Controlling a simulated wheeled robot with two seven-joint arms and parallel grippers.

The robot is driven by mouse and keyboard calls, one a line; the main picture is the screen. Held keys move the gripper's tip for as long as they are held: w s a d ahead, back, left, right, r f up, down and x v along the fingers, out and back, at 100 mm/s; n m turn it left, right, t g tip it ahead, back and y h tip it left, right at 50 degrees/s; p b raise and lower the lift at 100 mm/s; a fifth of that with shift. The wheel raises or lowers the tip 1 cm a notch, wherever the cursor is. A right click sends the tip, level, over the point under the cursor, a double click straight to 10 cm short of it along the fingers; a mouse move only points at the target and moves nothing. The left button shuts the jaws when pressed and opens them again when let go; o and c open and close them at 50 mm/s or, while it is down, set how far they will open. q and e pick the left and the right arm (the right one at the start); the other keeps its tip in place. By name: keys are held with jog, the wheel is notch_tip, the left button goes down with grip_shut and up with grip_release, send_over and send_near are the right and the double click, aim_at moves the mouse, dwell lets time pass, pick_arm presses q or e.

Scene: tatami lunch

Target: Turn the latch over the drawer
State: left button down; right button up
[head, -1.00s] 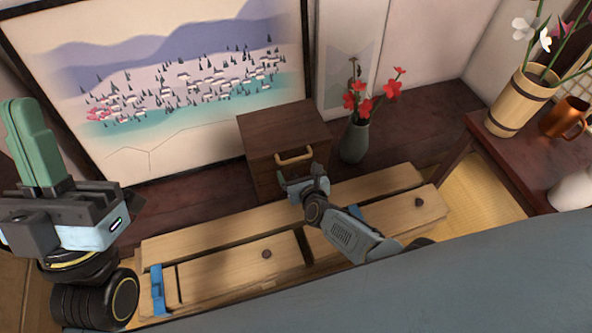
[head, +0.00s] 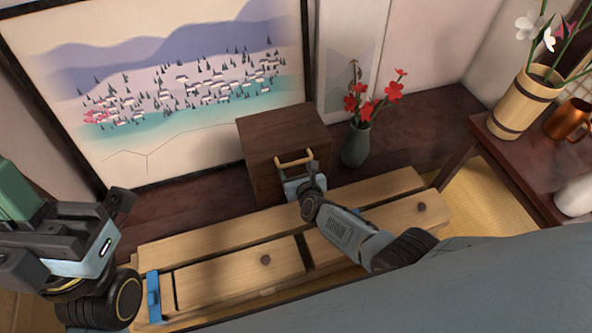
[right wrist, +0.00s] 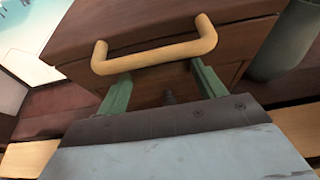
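A dark brown wooden cabinet (head: 285,135) stands on the floor against the wall. A pale wooden U-shaped latch (head: 294,160) is on its upper front edge. In the right wrist view the latch (right wrist: 155,59) spans the picture above my fingers. My right gripper (head: 296,178) is at the cabinet front, just below the latch. In the right wrist view its green fingers (right wrist: 160,84) are apart with nothing held between them. Their tips reach up to the latch bar; contact is unclear. The drawer front is mostly hidden. My left gripper (head: 14,192) is at the left edge, partly cut off.
A grey-green vase (head: 356,146) with red flowers stands close to the cabinet's right. A low plank bench (head: 225,272) lies in front. A table (head: 493,140) at right holds a wooden vase (head: 523,103) and a copper mug (head: 569,120). A painted panel (head: 180,130) stands behind.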

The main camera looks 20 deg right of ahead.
jog(key=shift+c, duration=1.4)
jog(key=shift+a+n+h, duration=0.15)
jog(key=shift+n+h, duration=0.55)
jog(key=shift+n, duration=0.3)
jog(key=o, duration=1)
